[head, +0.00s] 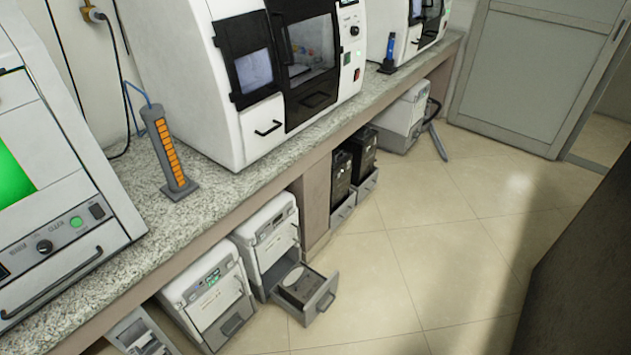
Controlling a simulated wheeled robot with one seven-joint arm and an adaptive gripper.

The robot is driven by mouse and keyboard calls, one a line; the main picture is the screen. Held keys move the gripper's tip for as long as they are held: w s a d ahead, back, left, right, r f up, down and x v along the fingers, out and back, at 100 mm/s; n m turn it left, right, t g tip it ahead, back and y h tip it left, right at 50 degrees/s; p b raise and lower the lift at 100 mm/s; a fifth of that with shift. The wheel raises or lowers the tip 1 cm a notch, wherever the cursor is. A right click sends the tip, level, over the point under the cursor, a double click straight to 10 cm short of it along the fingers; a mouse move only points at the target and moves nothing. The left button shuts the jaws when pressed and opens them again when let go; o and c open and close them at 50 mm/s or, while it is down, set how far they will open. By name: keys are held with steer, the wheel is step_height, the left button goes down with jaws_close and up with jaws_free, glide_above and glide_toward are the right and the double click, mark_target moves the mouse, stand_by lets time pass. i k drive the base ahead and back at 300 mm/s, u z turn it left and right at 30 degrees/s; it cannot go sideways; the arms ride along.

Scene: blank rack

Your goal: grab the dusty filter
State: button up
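No object is clearly recognizable as the dusty filter. A white floor unit (270,232) under the counter has its bottom drawer (322,292) pulled out over the floor. A pale round piece (292,275) shows at the drawer's inner end, with a grey part (303,288) beside it. I cannot tell whether either is the filter. My gripper is not in view.
A granite counter (225,190) carries large white machines (240,75) and an orange-striped holder (167,150). Another white unit (210,295) and black units (352,165) stand below. Tiled floor (430,240) is clear; a dark block (585,260) stands right.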

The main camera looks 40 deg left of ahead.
mark_target(302, 287)
steer(key=i, duration=0.85)
steer(key=u, duration=2.5)
